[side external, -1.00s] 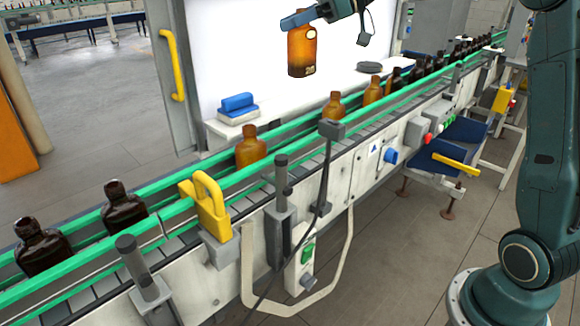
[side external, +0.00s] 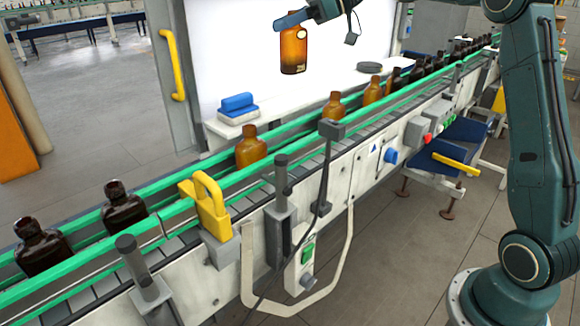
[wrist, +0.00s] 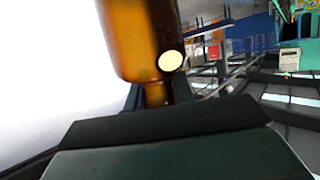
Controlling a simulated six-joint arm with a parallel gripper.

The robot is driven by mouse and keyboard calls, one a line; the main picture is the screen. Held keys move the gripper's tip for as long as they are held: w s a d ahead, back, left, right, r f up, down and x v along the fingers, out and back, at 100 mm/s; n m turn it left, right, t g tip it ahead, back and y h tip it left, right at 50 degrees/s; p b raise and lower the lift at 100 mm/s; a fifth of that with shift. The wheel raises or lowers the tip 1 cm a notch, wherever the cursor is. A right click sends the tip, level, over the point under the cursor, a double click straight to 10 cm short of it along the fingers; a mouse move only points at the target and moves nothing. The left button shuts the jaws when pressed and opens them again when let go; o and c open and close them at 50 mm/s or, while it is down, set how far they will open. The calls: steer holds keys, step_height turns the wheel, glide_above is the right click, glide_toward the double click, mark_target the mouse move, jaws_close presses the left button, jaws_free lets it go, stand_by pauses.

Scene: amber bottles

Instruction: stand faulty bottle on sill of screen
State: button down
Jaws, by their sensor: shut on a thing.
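My gripper (side external: 294,20) is shut on an amber bottle (side external: 293,52) near its neck. The bottle hangs upright, base down, in front of the bright white screen (side external: 240,50), clear of the sill. A pale round spot shows on its shoulder. In the wrist view the bottle (wrist: 140,40) fills the upper middle, with the spot beside the neck. The sill (side external: 222,128) is a pale ledge along the screen's foot, behind the conveyor; part of it is hidden by the rail and bottles.
A blue sponge-like block (side external: 238,103) sits on the sill's left end, and a dark disc (side external: 370,67) lies at its right. Several bottles stand on the conveyor between green rails (side external: 190,185). A yellow handle (side external: 172,65) is on the screen's left frame. The sill between block and disc looks free.

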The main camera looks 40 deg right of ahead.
steer(key=w+d+f, duration=0.4)
steer(key=w+f, duration=0.2)
steer(key=w, duration=0.4)
steer(key=shift+w+d+f, duration=0.25)
steer(key=shift+d+f, duration=0.05)
steer(key=shift+f, duration=0.15)
steer(key=shift+f, duration=2.35)
steer(key=shift+f, duration=0.15)
steer(key=c, duration=1.2)
jaws_free()
